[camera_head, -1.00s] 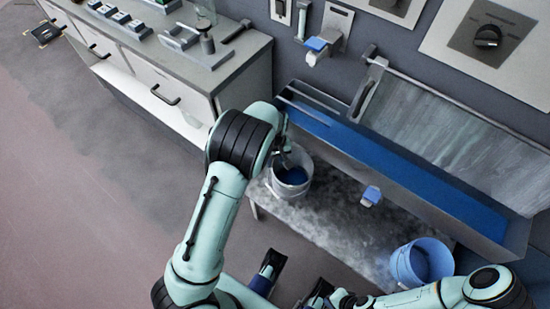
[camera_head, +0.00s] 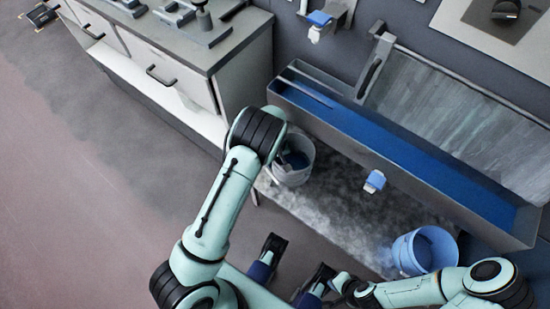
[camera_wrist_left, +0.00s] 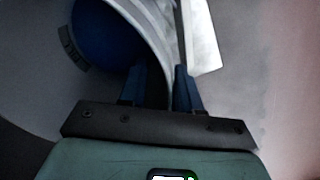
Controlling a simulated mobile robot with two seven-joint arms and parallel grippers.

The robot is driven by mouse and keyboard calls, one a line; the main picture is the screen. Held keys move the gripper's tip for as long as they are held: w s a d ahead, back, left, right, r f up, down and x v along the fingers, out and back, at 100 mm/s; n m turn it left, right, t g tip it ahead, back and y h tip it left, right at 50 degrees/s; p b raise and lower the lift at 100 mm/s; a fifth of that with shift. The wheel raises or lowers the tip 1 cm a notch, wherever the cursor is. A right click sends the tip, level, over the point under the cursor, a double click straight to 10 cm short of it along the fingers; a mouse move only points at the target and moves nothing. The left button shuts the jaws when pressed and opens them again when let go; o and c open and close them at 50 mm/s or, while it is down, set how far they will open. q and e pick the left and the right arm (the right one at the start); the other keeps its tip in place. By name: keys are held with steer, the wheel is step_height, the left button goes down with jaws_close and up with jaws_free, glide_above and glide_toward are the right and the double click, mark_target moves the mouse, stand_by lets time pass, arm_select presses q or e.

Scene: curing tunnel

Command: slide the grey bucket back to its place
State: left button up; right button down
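The grey bucket (camera_head: 296,176) stands at the left end of the low shelf under the trough, with dark blue inside. My left arm reaches down to it, and its forearm hides most of the gripper in the head view. In the left wrist view, the two blue fingers of my left gripper (camera_wrist_left: 160,78) straddle the wall of the grey bucket (camera_wrist_left: 152,25), one inside and one outside. The gap between them is narrow and they look shut on the wall. My right gripper (camera_head: 299,256) is open and empty in front of the shelf, apart from the bucket.
A blue bucket (camera_head: 400,256) stands at the right end of the low shelf (camera_head: 335,205). A small blue-and-white item (camera_head: 374,182) is between the buckets, near the trough (camera_head: 400,168). A drawer cabinet (camera_head: 245,75) stands at the left. The shelf's middle is clear.

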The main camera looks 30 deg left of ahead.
arm_select(q)
jaws_close()
stand_by(1.4)
